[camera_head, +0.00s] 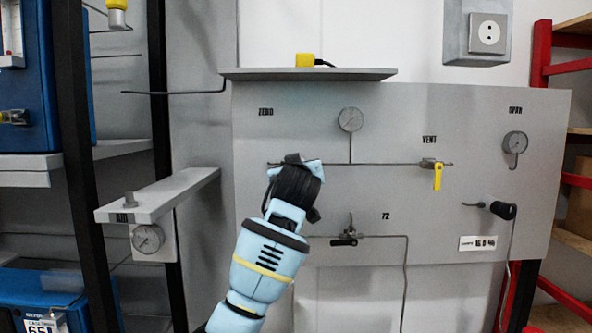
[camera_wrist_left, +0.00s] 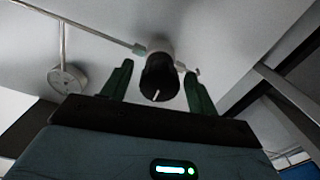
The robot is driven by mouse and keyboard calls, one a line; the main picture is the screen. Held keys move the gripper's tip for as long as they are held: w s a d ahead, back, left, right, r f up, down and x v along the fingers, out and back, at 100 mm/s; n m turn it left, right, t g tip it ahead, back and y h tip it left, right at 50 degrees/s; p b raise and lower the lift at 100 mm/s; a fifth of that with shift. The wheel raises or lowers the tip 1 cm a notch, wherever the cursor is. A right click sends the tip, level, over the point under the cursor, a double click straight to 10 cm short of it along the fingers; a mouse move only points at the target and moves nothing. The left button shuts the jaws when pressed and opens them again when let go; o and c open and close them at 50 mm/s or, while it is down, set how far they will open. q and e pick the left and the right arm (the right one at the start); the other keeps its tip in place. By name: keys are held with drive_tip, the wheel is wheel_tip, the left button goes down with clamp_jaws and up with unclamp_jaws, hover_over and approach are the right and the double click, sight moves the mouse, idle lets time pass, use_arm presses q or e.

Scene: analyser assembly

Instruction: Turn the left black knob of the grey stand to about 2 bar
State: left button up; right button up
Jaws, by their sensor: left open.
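My left gripper (camera_head: 298,170) is in front of the grey stand (camera_head: 470,130), below the ZERO label, and hides the left knob in the head view. In the left wrist view the black knob (camera_wrist_left: 159,80) with a white mark sits between the two green fingers of my open left gripper (camera_wrist_left: 158,70). A small gap shows on each side of the knob. A round gauge (camera_head: 350,119) stands right of the gripper on the stand; its needle is too small to read. My right gripper is not in view.
A yellow valve handle (camera_head: 437,176) and a second black knob (camera_head: 503,210) are further right on the stand. A black-handled valve (camera_head: 344,240) is below my gripper. A shelf (camera_head: 160,195) with a gauge juts out at the left. A thin pipe (camera_head: 385,163) runs along the panel.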

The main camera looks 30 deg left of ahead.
use_arm(q)
drive_tip(key=shift+w, duration=0.1)
drive_tip(key=c, duration=1)
